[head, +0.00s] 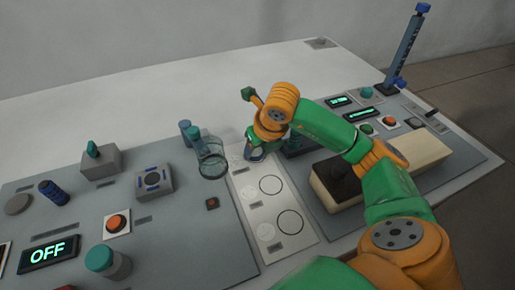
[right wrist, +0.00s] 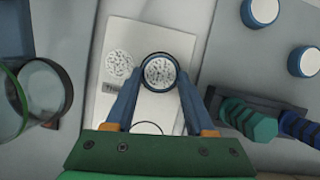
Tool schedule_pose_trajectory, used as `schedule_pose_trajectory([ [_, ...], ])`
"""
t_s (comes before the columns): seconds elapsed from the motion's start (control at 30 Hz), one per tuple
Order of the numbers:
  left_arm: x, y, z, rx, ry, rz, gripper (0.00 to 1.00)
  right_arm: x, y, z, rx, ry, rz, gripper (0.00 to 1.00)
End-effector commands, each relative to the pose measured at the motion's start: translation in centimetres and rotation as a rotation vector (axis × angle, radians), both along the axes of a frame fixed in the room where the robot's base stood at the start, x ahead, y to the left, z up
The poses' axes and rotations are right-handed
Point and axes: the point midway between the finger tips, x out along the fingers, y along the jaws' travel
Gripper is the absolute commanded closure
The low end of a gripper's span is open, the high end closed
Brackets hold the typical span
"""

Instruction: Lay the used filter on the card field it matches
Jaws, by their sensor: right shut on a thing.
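My right gripper (head: 256,153) is shut on the used filter, a round speckled disc in a dark ring. The filter (right wrist: 160,72) shows between the blue fingertips (right wrist: 160,82) in the right wrist view. It is over the far end of the white card (head: 262,210), beside a printed speckled disc (right wrist: 118,63). I cannot tell whether it touches the card. Nearer on the card are two empty outlined circles, a middle one (head: 270,185) and a near one (head: 290,222), each with a printed disc to its left. My left gripper is not in view.
A glass vessel (head: 212,167) stands just left of the card. A rack with green and blue hexagonal pieces (right wrist: 250,120) is close right of the gripper. The near part of the card is clear.

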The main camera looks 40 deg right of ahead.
Motion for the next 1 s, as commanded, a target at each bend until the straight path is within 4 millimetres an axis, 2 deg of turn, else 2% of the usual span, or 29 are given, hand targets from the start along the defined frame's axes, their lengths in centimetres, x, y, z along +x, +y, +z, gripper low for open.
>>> schedule_pose_trajectory([
  [0.47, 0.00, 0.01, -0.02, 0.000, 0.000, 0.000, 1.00, -0.10, 0.03, -0.13, 0.000, 0.005, 0.001, 0.99],
  [0.5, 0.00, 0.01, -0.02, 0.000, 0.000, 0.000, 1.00, -0.09, 0.03, -0.14, 0.000, 0.005, 0.001, 0.38],
  [0.6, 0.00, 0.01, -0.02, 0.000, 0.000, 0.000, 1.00, -0.07, 0.03, -0.11, 0.000, 0.004, 0.001, 0.11],
  [0.83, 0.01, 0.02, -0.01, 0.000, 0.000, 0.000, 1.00, -0.05, 0.01, -0.06, 0.000, 0.003, 0.001, 0.11],
  [0.87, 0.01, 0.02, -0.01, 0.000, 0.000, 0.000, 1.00, -0.05, 0.01, -0.06, 0.000, 0.003, 0.001, 0.03],
  [0.9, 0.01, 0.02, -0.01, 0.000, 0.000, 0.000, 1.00, -0.05, 0.01, -0.06, 0.000, 0.003, 0.001, 0.00],
  [1.0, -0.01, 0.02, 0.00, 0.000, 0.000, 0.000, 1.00, -0.04, 0.01, -0.05, 0.000, 0.002, 0.001, 0.00],
])
